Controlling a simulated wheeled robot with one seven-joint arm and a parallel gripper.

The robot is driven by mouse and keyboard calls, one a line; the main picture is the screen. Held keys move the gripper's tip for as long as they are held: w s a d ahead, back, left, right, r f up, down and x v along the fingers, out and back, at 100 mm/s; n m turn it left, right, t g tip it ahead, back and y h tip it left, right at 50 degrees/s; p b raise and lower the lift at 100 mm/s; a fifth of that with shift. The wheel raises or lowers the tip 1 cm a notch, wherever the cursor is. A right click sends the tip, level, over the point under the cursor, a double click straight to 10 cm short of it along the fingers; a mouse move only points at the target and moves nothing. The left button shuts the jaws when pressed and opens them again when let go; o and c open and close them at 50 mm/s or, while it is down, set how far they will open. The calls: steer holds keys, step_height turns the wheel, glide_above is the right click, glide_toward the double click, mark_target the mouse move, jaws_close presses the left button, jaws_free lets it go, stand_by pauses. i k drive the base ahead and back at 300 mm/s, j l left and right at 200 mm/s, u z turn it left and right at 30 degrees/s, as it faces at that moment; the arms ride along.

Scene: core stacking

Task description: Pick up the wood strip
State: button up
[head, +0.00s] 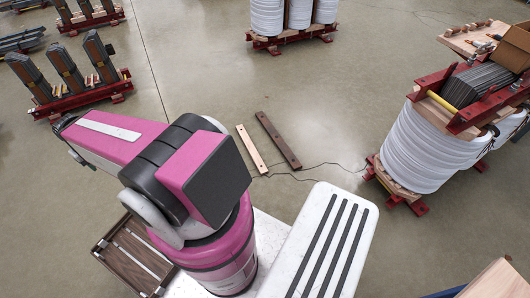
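Two strips lie side by side on the grey floor near the centre of the head view. One is a light wood strip (251,150) with a small dark mark near each end. The other is a longer dark brown strip (278,140) just to its right, with a narrow gap between them. My pink and black arm covers the left and lower middle of the view and is bent away to the left, well apart from both strips. My gripper cannot be made out; the arm's far end is at the left and no fingers show.
A brown wooden crate (103,257) with slats inside is at lower left. White coils on a red frame (415,160) stand at right, with dark cables on the floor nearby. Red racks with dark cores (80,98) stand at left. Floor around the strips is largely clear.

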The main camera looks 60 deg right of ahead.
mark_target(261, 166)
steer(key=k+l+z, duration=0.1)
steer(key=z, duration=1.9)
steer(key=k+l+z, duration=0.1)
steer(key=i+j, duration=0.35)
